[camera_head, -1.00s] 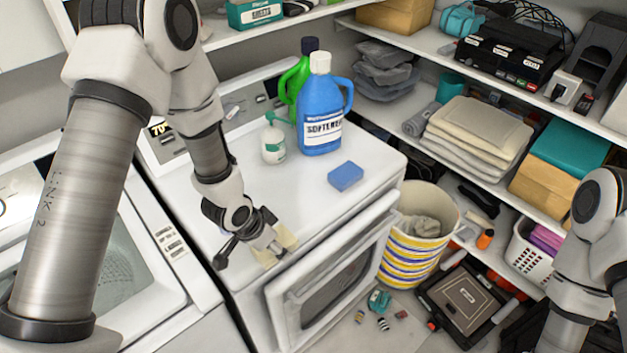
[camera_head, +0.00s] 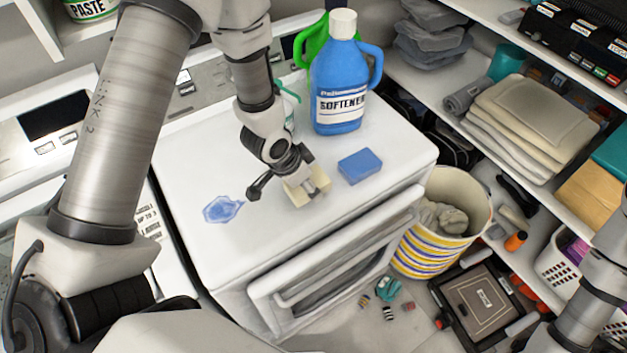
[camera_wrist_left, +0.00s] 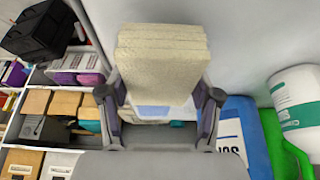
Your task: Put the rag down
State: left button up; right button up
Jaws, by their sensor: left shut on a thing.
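The rag (camera_head: 297,194) is a cream folded cloth. My left gripper (camera_head: 312,186) is shut on it over the front part of the white machine top (camera_head: 195,255). In the left wrist view the rag (camera_wrist_left: 162,62) shows as stacked layers between the fingers (camera_wrist_left: 160,100). I cannot tell whether the rag touches the top. A blue wet patch (camera_head: 222,209) lies to the left of the rag, and a blue sponge (camera_head: 360,166) to its right. My right arm shows at the right edge; its gripper is out of view.
The blue softener bottle (camera_head: 339,85) stands behind the gripper, with a green bottle (camera_head: 312,45) behind it. A striped bin (camera_head: 440,225) stands right of the machine. Loaded shelves (camera_head: 500,150) line the right. The top's front left is clear.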

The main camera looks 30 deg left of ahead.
pick_arm(q)
jog(key=shift+s+f+b, duration=0.3)
jog(key=shift+f, duration=0.25)
jog(key=shift+s+f+b, duration=0.25)
jog(key=shift+f, duration=0.3)
jog(key=shift+a+r, duration=0.1)
jog(key=shift+w, duration=0.25)
jog(key=o, duration=1.4)
jog(key=shift+w+f, duration=0.2)
jog(key=shift+w, duration=0.15)
jog(key=shift+o, duration=0.2)
jog(key=shift+s+r, duration=0.2)
jog(key=shift+s, duration=0.15)
jog(key=p+v, duration=0.8)
jog(key=v, duration=0.3)
jog(key=shift+r, duration=0.25)
jog(key=shift+a+r+p, duration=0.1)
jog(key=shift+r+p, duration=0.1)
jog(key=shift+p, duration=0.15)
pick_arm(e)
notch_tip(320, 180, up, 6)
pick_arm(q)
jog(key=shift+f, duration=0.1)
pick_arm(e)
jog(key=shift+w, duration=0.15)
